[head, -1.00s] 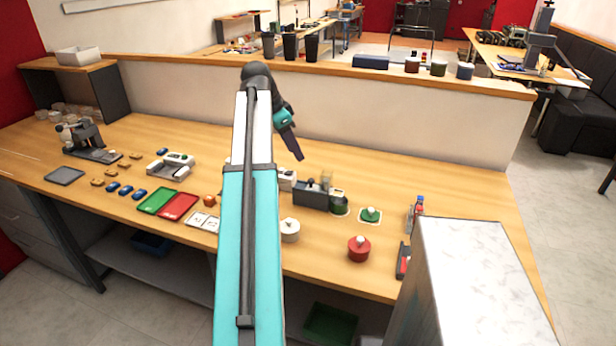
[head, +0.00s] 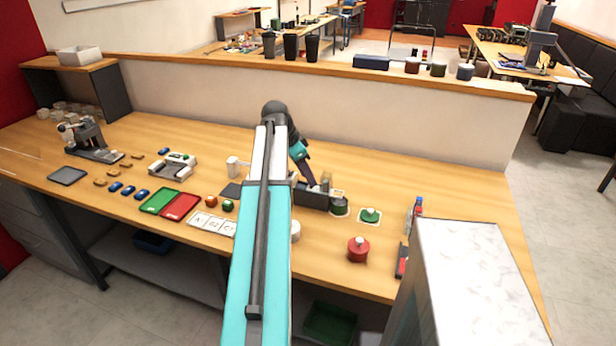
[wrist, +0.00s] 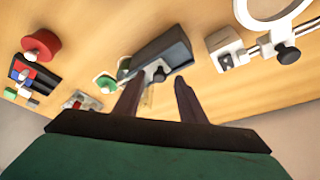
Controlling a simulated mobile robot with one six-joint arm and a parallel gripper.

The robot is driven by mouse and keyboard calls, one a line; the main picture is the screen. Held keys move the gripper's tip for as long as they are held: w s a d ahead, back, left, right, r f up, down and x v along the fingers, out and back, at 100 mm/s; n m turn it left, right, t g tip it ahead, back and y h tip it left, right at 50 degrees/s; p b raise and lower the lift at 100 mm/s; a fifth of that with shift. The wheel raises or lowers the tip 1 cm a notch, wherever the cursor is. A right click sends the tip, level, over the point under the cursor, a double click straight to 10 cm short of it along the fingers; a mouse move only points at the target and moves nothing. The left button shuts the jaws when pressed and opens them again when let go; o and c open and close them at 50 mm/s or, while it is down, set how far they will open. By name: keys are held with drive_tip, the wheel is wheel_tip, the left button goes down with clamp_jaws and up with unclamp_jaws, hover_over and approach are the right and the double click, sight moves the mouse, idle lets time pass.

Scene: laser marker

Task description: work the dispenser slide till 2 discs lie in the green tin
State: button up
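The dispenser (head: 313,200) is a dark grey block on the bench, with an upright grey tube on top. It also shows in the wrist view (wrist: 165,52), where a dark knob (wrist: 159,75) sticks out of its near side; I take this for the slide. The green tin (head: 340,209) stands at the dispenser's right end; its inside is too small to read. A green lid with a white knob (head: 369,215) lies on a white square to its right. My gripper (wrist: 157,92) is open, its fingers apart near the knob with no visible contact. In the head view it hangs over the dispenser's left part.
A red lid or pot (head: 358,249) stands in front right. A ring-shaped stand (wrist: 278,10) with a white base is beside the dispenser. Green (head: 160,201) and red (head: 180,207) trays and white cards (head: 212,223) lie left. A bottle (head: 418,207) stands right.

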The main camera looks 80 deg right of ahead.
drive_tip(key=shift+s+d+f, duration=0.15)
drive_tip(key=shift+s+f, duration=0.05)
drive_tip(key=shift+f, duration=0.45)
clamp_jaws()
